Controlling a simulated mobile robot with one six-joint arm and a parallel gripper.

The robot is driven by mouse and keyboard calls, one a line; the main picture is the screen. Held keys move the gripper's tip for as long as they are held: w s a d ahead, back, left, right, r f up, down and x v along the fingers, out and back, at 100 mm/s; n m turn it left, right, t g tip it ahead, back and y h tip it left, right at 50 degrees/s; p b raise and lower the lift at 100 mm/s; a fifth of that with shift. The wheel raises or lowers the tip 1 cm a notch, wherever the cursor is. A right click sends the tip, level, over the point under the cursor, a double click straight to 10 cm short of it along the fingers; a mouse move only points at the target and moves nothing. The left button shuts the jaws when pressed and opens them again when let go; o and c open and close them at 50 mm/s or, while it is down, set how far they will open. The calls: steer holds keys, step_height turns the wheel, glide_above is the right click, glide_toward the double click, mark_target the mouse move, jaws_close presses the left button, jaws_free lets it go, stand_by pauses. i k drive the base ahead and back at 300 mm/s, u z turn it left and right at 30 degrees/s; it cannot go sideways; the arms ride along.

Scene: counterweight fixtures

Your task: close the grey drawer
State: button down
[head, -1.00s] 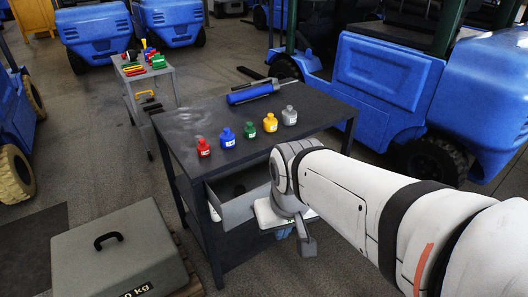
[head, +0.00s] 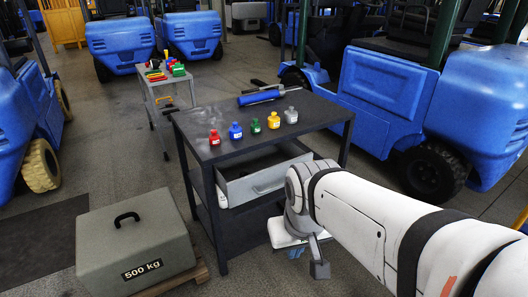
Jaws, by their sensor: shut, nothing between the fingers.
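The grey drawer (head: 262,184) sits under the top of a dark workbench (head: 240,140). It is pulled out, and its light grey front and part of its empty-looking inside show. My gripper (head: 294,252) is at the end of my white arm, low and to the right of the drawer front in the picture. It is shut and empty, pointing downward, with its fingertips mostly hidden under its white body. My wrist covers the view close to the drawer's right end, so I cannot tell whether they touch.
A 500 kg grey weight (head: 135,245) sits on a pallet at left. Forklifts (head: 395,85) stand behind and right. A small cart (head: 165,85) is at the back.

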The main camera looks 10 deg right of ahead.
mark_target(252, 159)
steer(key=z, duration=0.15)
steer(key=i, duration=0.95)
steer(key=u, duration=0.05)
